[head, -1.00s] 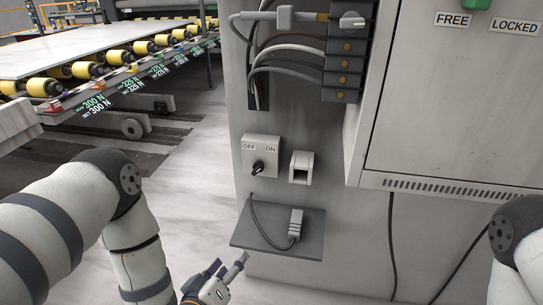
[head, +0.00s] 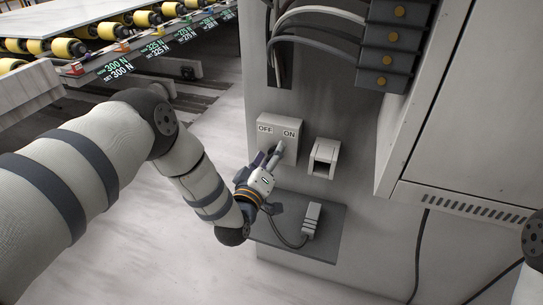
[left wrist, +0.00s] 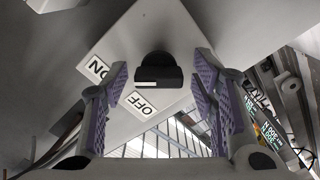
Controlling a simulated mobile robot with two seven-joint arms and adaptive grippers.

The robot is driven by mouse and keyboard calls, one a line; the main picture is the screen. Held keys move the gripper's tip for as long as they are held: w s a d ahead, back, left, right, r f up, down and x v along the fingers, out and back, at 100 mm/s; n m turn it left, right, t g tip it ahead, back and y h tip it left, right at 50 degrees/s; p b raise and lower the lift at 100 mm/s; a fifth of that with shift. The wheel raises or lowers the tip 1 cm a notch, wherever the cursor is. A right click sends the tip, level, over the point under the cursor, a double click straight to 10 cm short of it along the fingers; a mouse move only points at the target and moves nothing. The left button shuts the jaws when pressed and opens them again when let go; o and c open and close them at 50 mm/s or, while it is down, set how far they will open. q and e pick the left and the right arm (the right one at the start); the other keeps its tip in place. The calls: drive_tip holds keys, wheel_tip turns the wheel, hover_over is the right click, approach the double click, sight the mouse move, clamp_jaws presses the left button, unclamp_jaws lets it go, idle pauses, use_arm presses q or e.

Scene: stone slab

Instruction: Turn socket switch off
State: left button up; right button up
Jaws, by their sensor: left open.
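The grey switch box (head: 280,124) with OFF and ON labels is on the front of the cabinet. Its knob is hidden behind my left gripper in the head view. In the left wrist view the black knob (left wrist: 159,72) shows between the two fingers, with the labels upside down below it. My left gripper (head: 270,158) is open, its fingers pointing at the box, one on each side of the knob; I cannot tell whether they touch it. A grey socket (head: 323,158) is right of the box. My right gripper is out of view.
A dark shelf (head: 326,245) below the box holds a grey plug (head: 311,219) on a cable. The cabinet door (head: 460,110) juts out at the right. Thick cables (head: 310,16) run above. A roller conveyor (head: 110,33) stands at the back left.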

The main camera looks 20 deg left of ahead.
use_arm(q)
drive_tip(key=shift+w, duration=0.1)
drive_tip(key=shift+c, duration=0.6)
drive_tip(key=c, duration=1.1)
drive_tip(key=shift+o, duration=0.2)
